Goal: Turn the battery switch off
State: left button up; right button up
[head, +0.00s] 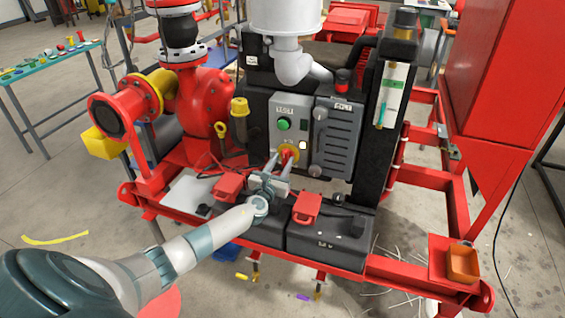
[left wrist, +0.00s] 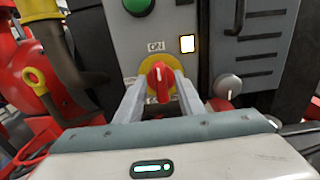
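The battery switch is a red knob (head: 287,151) on a round yellow plate on the grey control panel (head: 303,106). In the left wrist view the knob (left wrist: 160,78) has a white mark that stands about upright, towards a label that seems to read ON; a lower label is partly hidden. My left gripper (head: 281,159) is at the switch, with one finger on each side of the knob, also in the left wrist view (left wrist: 162,88). The fingers are spread apart; I cannot tell whether they touch it. My right gripper is not in view.
A green button (head: 284,124) sits above the switch, with a small lit square beside it. A grey louvred box (head: 336,137) is to the right. Red pipework stands to the left.

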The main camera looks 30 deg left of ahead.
pick_arm(q)
jog(key=shift+w, duration=0.2)
grip_shut()
